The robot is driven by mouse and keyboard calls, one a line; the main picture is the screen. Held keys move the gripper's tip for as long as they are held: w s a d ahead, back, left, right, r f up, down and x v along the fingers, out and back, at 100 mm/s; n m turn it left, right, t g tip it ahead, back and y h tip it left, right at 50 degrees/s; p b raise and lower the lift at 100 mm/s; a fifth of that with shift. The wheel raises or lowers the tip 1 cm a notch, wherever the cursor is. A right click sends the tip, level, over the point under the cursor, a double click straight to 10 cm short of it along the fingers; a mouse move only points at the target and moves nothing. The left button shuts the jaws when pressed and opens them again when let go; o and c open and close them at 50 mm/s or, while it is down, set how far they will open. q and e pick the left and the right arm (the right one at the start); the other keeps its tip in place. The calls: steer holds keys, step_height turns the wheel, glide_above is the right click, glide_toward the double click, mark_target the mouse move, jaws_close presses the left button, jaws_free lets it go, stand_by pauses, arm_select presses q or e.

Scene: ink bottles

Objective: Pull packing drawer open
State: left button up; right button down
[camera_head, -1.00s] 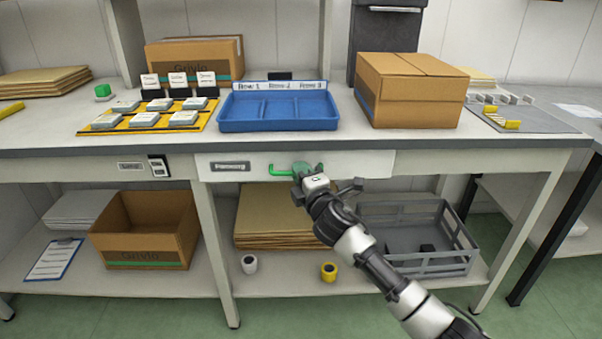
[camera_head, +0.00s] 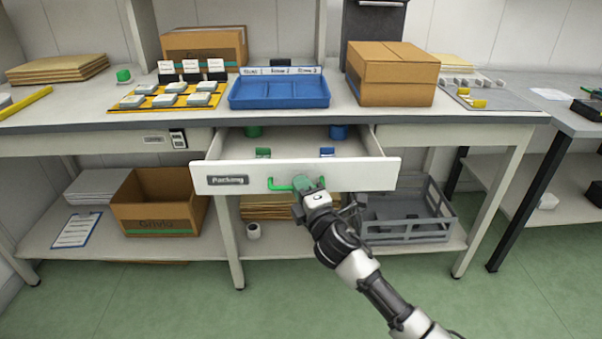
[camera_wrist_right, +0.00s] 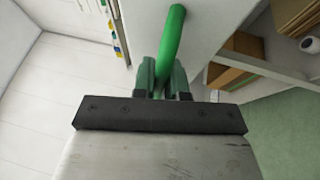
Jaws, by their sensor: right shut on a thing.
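The packing drawer (camera_head: 345,177) is pulled out from under the workbench, with its front panel labelled "Packing" facing me. A green handle (camera_head: 281,185) is on the front; it also shows in the right wrist view (camera_wrist_right: 172,42). My right gripper (camera_head: 302,186) is shut on the handle, its green fingers (camera_wrist_right: 162,80) around the bar in the right wrist view. Inside the drawer are a green bottle (camera_head: 253,131), a blue bottle (camera_head: 338,132), a small green item (camera_head: 263,153) and a small blue item (camera_head: 327,152). My left gripper is out of view.
On the bench stand a blue tray (camera_head: 280,105), a yellow mat (camera_head: 150,106) with white blocks and a cardboard box (camera_head: 393,92). Below are an open carton (camera_head: 160,227) and a grey crate (camera_head: 405,230). The green floor in front looks clear.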

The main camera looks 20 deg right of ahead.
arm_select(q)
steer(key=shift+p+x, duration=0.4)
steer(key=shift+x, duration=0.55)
arm_select(e)
steer(key=shift+s+a, duration=0.2)
steer(key=shift+s, duration=0.5)
steer(key=shift+s+a, duration=0.2)
steer(key=shift+s, duration=0.45)
steer(key=shift+s+a, duration=0.2)
steer(key=shift+s, duration=0.5)
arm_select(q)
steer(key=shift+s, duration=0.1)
arm_select(e)
steer(key=c, duration=1.2)
jaws_free()
steer(key=v, duration=1)
steer(key=shift+s+f, duration=0.1)
steer(key=shift+s, duration=0.3)
